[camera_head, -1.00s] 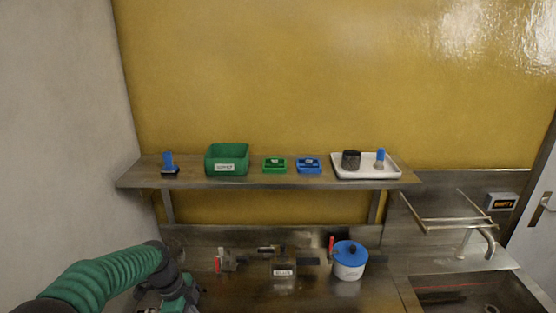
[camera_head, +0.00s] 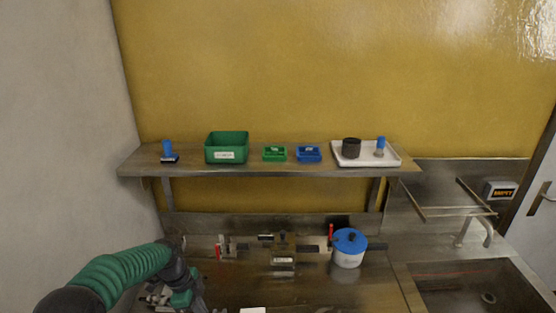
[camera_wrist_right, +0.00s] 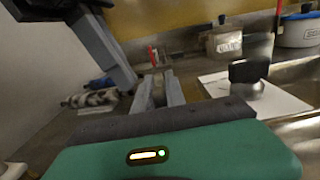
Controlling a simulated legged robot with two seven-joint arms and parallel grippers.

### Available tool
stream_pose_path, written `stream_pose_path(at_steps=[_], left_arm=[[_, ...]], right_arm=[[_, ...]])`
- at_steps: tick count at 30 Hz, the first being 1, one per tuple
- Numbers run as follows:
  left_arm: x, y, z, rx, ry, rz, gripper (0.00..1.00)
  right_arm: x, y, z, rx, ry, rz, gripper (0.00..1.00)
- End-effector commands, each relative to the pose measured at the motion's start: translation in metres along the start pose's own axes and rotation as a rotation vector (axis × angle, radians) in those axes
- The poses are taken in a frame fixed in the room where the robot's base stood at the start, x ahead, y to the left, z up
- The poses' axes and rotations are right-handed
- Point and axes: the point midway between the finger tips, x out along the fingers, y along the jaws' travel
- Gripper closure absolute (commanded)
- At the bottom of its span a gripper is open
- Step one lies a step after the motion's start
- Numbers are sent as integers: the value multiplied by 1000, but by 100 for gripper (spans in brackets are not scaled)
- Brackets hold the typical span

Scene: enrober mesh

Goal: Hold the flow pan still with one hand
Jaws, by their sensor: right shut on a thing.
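My right gripper (camera_wrist_right: 160,92) is low in its wrist view, its grey fingers close together beyond the green palm. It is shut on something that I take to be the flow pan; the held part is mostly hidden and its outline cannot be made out. A green-sleeved arm (camera_head: 120,268) comes in from the left there, and dark links crowd the spot. Whether my left gripper's fingers are open cannot be seen.
A white sheet (camera_wrist_right: 215,84) with a dark-handled metal item (camera_wrist_right: 247,76) lies right of the gripper. A labelled metal box (camera_head: 283,259) and a blue-lidded pot (camera_head: 348,256) stand behind. A shelf (camera_head: 190,170) holds bins and a white tray (camera_head: 392,160). A sink (camera_head: 470,285) is at right.

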Motion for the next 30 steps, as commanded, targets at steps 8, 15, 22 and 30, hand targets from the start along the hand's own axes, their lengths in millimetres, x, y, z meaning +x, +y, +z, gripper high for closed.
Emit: stream_pose_path(at_steps=[8, 15, 22, 30], left_arm=[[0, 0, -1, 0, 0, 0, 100], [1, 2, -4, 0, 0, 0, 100], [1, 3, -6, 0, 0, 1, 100], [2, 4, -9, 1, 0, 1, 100]], right_arm=[[-1, 0, -2, -1, 4, 1, 100], [-1, 0, -2, -1, 5, 1, 100], [-1, 0, -2, -2, 5, 1, 100], [-1, 0, -2, -2, 5, 1, 100]])
